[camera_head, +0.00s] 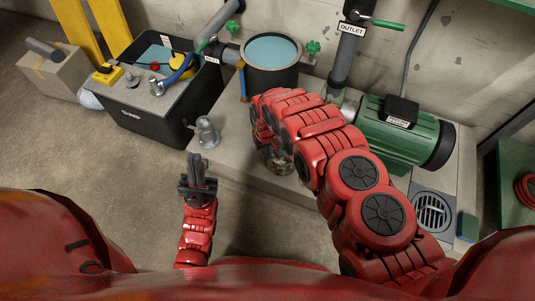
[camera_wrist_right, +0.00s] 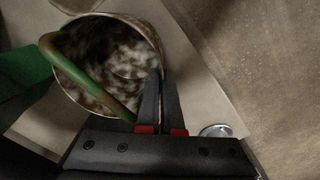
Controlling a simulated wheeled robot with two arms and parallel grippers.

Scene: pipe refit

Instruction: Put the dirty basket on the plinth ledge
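The dirty basket (camera_wrist_right: 115,55) is a round pot with brown and pale grime inside and a green handle (camera_wrist_right: 88,75). In the right wrist view my right gripper (camera_wrist_right: 160,80) has its fingers close together at the basket's rim, and they appear shut on it. In the head view my right arm hides most of the basket (camera_head: 278,161), which shows low by the plinth's front edge. The plinth ledge (camera_head: 237,135) is the pale grey step under the pump. My left gripper (camera_head: 197,165) is empty in front of the plinth, its fingers close together.
A black tub (camera_head: 150,122) with tools on its lid stands left. A round tank of water (camera_head: 272,52), a green pump (camera_head: 400,130) and a grey domed fitting (camera_head: 207,132) are on the plinth. A floor drain (camera_head: 433,212) is at right. A cardboard box (camera_head: 55,70) stands far left.

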